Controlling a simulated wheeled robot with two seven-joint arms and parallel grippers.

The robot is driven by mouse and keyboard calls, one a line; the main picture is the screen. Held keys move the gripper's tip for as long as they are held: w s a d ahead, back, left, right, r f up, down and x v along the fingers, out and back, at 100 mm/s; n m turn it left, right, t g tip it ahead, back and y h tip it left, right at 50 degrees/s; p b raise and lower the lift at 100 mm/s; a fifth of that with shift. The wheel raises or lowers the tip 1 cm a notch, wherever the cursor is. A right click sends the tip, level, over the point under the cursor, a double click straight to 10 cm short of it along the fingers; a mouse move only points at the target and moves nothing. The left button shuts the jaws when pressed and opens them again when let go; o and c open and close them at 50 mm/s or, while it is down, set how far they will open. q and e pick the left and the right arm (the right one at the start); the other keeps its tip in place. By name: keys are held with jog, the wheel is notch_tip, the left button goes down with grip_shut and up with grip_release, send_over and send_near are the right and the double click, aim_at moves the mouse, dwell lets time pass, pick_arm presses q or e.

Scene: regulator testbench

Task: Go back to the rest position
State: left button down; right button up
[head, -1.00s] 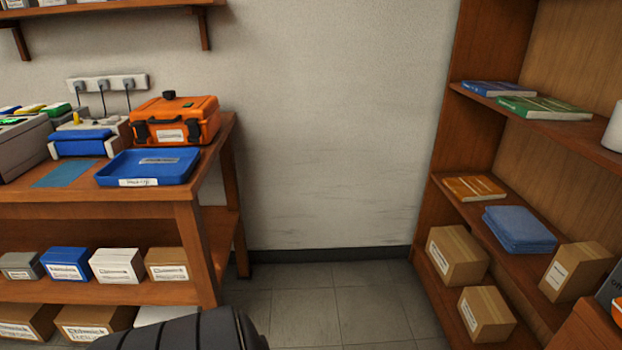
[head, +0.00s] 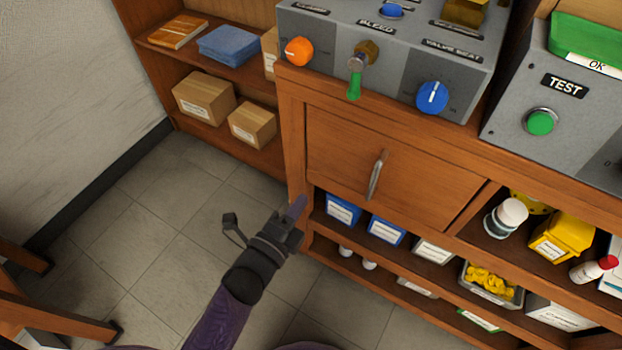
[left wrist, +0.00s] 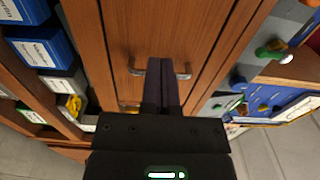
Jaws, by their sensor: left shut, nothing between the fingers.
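My left gripper (head: 297,207) is shut and empty, in front of the lower part of the wooden bench. In the left wrist view its fingers (left wrist: 162,72) are together and overlap the metal handle (left wrist: 140,72) of the wooden door. In the head view the same handle (head: 376,175) stands clear to the right of the fingertips, with a gap between. The door (head: 335,150) looks shut. My right gripper is not in view.
The grey regulator panel (head: 400,65) and the TEST box (head: 560,125) stand on the bench. Shelves below hold blue boxes (head: 342,208), a yellow box (head: 562,236) and bottles. A bookshelf (head: 205,60) stands at the back left.

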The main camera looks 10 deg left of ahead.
pick_arm(q)
jog(key=s+a+f+n+g+y+p, duration=0.45)
jog(key=s+f+n+g, duration=0.45)
jog(key=s+f, duration=0.55)
jog(key=s+a+f+n+g+p, duration=0.1)
jog(key=s+a+n+g, duration=0.1)
jog(key=s, duration=0.6)
jog(key=s+a+f+n+g+y+p, duration=0.1)
jog(key=s+a+n+g, duration=0.2)
jog(key=s, duration=0.6)
jog(key=s+a+f+n+g+y+p, duration=0.1)
jog(key=s+a+f+n+g+p, duration=0.1)
jog(key=s, duration=0.6)
jog(key=n+g, duration=0.1)
jog(key=n, duration=0.1)
jog(key=shift+s+a+n+g, duration=0.25)
jog(key=shift+s+n+g, duration=0.15)
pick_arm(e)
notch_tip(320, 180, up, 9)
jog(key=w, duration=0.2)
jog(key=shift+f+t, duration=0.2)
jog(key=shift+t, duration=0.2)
pick_arm(q)
jog(key=shift+f, duration=0.1)
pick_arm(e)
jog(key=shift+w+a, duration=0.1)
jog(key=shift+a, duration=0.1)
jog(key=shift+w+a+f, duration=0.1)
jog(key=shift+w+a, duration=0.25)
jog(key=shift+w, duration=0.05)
